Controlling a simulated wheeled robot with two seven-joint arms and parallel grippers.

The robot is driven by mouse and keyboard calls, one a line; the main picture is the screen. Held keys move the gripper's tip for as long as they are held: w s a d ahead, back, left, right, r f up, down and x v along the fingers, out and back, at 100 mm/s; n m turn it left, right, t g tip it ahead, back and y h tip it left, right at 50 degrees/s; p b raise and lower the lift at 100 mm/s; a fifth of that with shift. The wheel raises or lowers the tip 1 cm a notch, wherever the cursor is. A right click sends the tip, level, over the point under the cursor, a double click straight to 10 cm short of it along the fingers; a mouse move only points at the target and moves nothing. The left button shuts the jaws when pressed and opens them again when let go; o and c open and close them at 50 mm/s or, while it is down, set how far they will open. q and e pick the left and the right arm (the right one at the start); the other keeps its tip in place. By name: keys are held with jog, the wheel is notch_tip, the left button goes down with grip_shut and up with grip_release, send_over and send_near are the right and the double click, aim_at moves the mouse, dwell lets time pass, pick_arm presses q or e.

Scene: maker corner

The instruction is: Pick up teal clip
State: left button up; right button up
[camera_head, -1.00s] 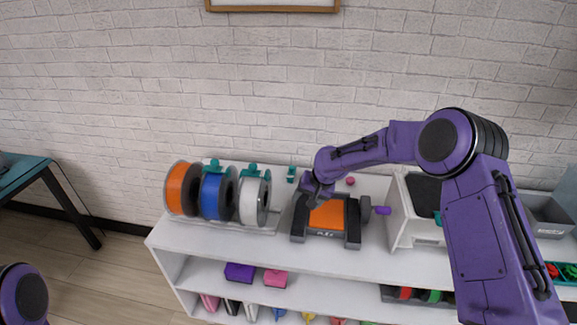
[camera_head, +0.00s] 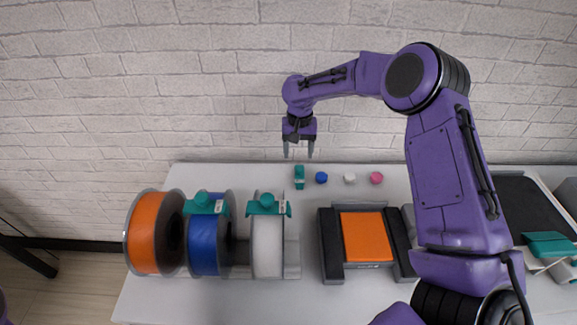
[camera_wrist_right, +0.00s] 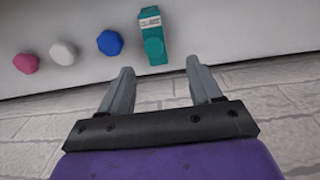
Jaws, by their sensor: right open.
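A teal clip (camera_head: 299,177) stands on the white shelf top near its back edge, left of a blue knob. It also shows in the right wrist view (camera_wrist_right: 153,38), beyond my fingertips and roughly between their lines. My right gripper (camera_head: 299,154) points down in front of the brick wall, just above and behind the clip, open and empty. In the wrist view its two fingers (camera_wrist_right: 164,80) are spread apart and do not touch the clip. Two more teal clips sit on the blue spool (camera_head: 206,204) and the white spool (camera_head: 268,206). My left gripper is not in view.
Small blue (camera_head: 321,178), white (camera_head: 349,178) and pink (camera_head: 376,178) knobs stand in a row right of the clip. An orange spool (camera_head: 147,232) stands at left. A black device with an orange plate (camera_head: 367,237) is in front. The brick wall (camera_head: 220,90) is close behind.

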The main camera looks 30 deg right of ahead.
aim_at(300, 168)
jog(key=s+f+p, duration=0.1)
jog(key=s+f, duration=0.2)
jog(key=shift+d+f, duration=0.1)
jog(key=shift+f, duration=0.1)
jog(key=f, duration=0.1)
jog(key=w+f, duration=0.1)
jog(key=f, duration=0.1)
jog(key=w+f+p, duration=0.1)
jog(key=f, duration=0.1)
jog(key=shift+w+f, duration=0.1)
jog(key=shift+w, duration=0.1)
jog(key=shift+s, duration=0.25)
jog(key=shift+s+r, duration=0.2)
jog(key=shift+r, duration=0.15)
jog(key=c, duration=0.8)
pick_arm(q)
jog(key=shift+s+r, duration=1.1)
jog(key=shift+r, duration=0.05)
pick_arm(e)
jog(key=c, duration=0.3)
